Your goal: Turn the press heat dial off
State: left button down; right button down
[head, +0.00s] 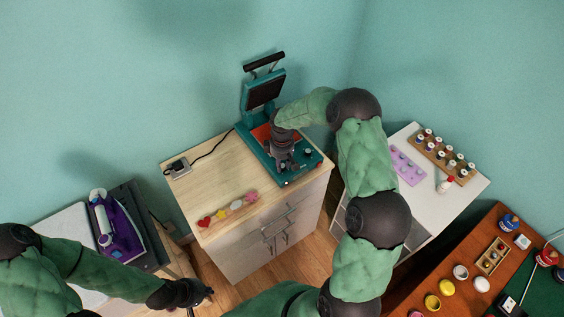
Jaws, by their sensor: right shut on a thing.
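The teal heat press (310,161) stands on the wooden-topped cabinet with its upper platen (265,92) raised and tilted back. A small dark knob shows at the right of its front panel. My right gripper (284,166) reaches down over the front of the press from the right. It is shut on what seems to be the heat dial, which the fingers hide, so its setting cannot be read. My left gripper (205,294) hangs low at the bottom, away from the press and left of the cabinet front. Its fingers are too small to judge.
Colourful shapes (228,210) lie on the cabinet top (205,170), near a socket box (178,168) with a black cord. A purple iron (118,228) stands at left. A white table (463,190) with paint bottles and a wooden table (440,270) with paint pots stand at right.

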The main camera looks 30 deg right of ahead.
aim_at(282, 166)
jog(key=shift+n+p, duration=0.5)
jog(key=shift+n, duration=1.4)
jog(key=c, duration=1)
grip_release()
jog(key=shift+o, duration=0.2)
jog(key=shift+r, duration=0.1)
notch_tip(282, 166, up, 12)
